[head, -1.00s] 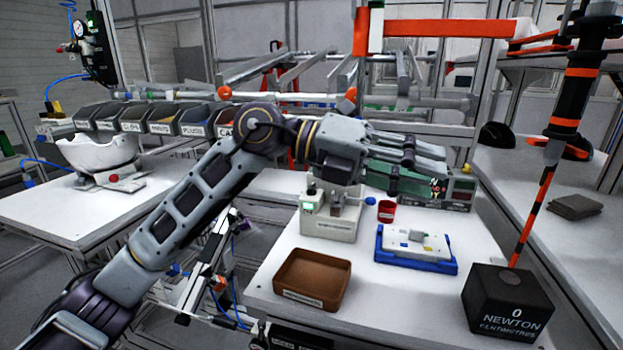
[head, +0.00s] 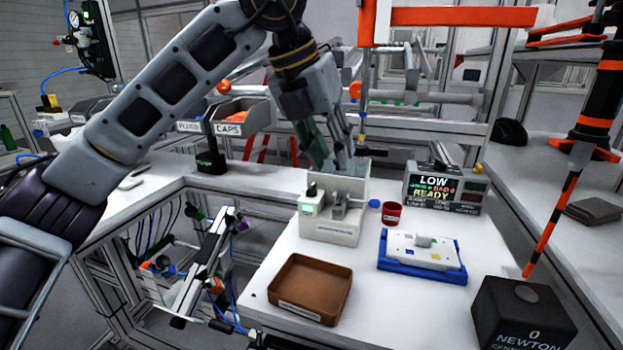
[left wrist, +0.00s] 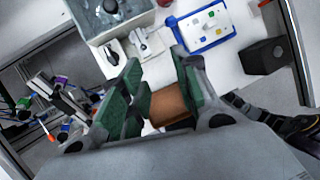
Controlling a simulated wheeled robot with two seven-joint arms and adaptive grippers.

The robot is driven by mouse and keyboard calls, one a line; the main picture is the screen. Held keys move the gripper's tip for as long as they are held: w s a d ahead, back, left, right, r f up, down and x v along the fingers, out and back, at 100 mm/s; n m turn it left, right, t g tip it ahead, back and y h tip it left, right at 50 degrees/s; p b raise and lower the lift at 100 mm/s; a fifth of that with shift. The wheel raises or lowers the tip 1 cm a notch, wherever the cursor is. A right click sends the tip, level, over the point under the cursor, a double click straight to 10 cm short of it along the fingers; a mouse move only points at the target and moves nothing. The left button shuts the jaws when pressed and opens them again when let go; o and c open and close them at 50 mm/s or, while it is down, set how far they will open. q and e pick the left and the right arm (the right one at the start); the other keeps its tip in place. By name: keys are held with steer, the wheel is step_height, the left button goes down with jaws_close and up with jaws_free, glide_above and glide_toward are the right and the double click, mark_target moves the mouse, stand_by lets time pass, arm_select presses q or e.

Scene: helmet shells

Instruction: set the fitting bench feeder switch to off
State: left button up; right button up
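The bench feeder is a pale box unit (head: 333,222) on the white fitting bench (head: 255,292). A small dark switch (head: 312,190) stands on its left part, above a lit green panel (head: 308,208); I cannot tell the switch's position. My left gripper (head: 336,166) points down just above and behind the feeder, its fingertips close to the unit's raised back. In the left wrist view the green-padded fingers (left wrist: 158,66) are apart with nothing between them. The feeder (left wrist: 92,22) lies beyond them there, with the dark switch (left wrist: 112,53) left of the fingertips.
A brown tray (head: 284,312) sits in front of the feeder. A red cup (head: 391,214), blue fixture (head: 400,268) and display reading LOW and READY (head: 440,188) stand to its right. A black weight block (head: 520,318) is at front right. Bare bench lies between tray and fixture.

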mark_target(311, 187)
arm_select(q)
steer(key=w+a+r+n+t+y, duration=0.1)
steer(key=w+a+r+y, duration=0.1)
steer(key=a, duration=0.3)
steer(key=shift+r+n+y, duration=0.4)
steer(key=shift+r, duration=0.3)
arm_select(e)
steer(key=shift+w+f, duration=0.35)
steer(key=shift+f, duration=0.05)
arm_select(q)
steer(key=shift+f, duration=0.1)
steer(key=b+x, duration=0.1)
steer(key=x, duration=0.5)
steer(key=b+x, duration=0.1)
steer(key=x, duration=0.5)
steer(key=shift+w, duration=0.25)
steer(key=shift+w+d+f+b, duration=0.1)
steer(key=shift+w+f+b, duration=0.25)
steer(key=shift+f, duration=0.3)
arm_select(e)
steer(key=r, duration=0.3)
steer(key=shift+w+a+r+t+y, duration=0.3)
steer(key=shift+a+r, duration=0.05)
steer(key=shift+r, duration=0.05)
steer(key=shift+f, duration=0.1)
arm_select(q)
jaws_close()
arm_select(e)
steer(key=shift+s, duration=0.1)
